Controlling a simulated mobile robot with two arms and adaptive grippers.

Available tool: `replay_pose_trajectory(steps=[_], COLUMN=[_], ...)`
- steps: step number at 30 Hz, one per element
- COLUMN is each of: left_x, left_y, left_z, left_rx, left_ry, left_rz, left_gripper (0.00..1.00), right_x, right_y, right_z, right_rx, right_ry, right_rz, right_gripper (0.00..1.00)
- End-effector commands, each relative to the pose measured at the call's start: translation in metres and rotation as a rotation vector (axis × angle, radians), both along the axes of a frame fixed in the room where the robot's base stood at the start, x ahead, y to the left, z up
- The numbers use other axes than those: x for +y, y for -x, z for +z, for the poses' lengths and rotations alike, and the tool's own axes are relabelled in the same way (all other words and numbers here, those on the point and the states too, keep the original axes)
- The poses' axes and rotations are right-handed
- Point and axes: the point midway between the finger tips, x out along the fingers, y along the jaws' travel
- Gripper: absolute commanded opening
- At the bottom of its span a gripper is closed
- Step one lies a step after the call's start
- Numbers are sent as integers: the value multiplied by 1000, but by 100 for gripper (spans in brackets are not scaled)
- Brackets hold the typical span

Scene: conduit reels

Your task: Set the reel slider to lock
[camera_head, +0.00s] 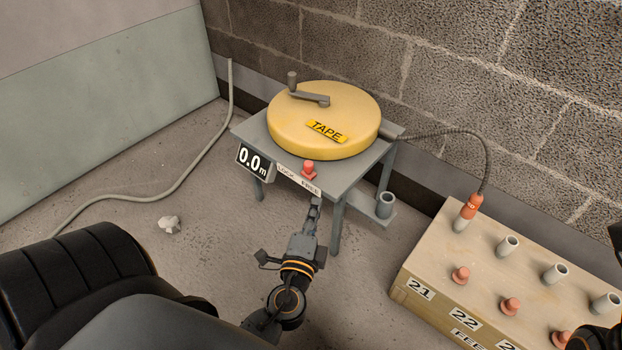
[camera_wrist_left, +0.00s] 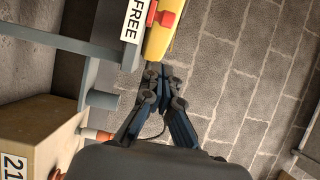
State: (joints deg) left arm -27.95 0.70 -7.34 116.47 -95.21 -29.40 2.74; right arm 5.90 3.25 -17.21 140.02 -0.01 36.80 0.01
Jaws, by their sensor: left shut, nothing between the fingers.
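The reel slider's red knob (camera_head: 309,170) stands on the front of the grey reel table, beside the word FREE on the white LOCK/FREE label (camera_head: 290,175). In the left wrist view the red knob (camera_wrist_left: 165,18) also sits next to FREE, at the top. The yellow TAPE reel (camera_head: 323,120) with its grey crank is just behind it. My left gripper (camera_head: 316,203) is shut and empty, just in front of and below the label's FREE end, apart from the knob. Its closed fingertips (camera_wrist_left: 155,70) show in the wrist view. Only dark parts of my right arm show at the right edge.
The 0.0 m display (camera_head: 252,161) hangs at the table's left front corner. A grey cup-like tube (camera_head: 385,205) is at its right. A wooden feed box (camera_head: 440,255) with pipe stubs and red plugs stands at right; a hose runs to its orange connector (camera_head: 470,207).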

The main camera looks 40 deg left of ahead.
Motion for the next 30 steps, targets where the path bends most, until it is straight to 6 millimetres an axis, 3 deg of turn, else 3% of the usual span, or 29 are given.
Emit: replay_pose_trajectory(steps=[3, 8, 16, 30], left_x=[11, 24, 54, 60], left_y=[-27, -55, -64, -65], left_z=[2, 2, 0, 0], left_rx=[-4, -3, 0, 0], left_ry=[0, -1, -1, -1], left_rz=[2, 1, 0, 0], left_gripper=[0, 0, 0, 0], right_x=[0, 0, 0, 0], right_y=[0, 0, -2, -2], right_z=[1, 1, -4, -3], right_rx=[1, 4, 20, 13], right_ry=[-1, -1, 1, 2], right_rz=[0, 1, 1, 0], right_gripper=[35, 35, 35, 35])
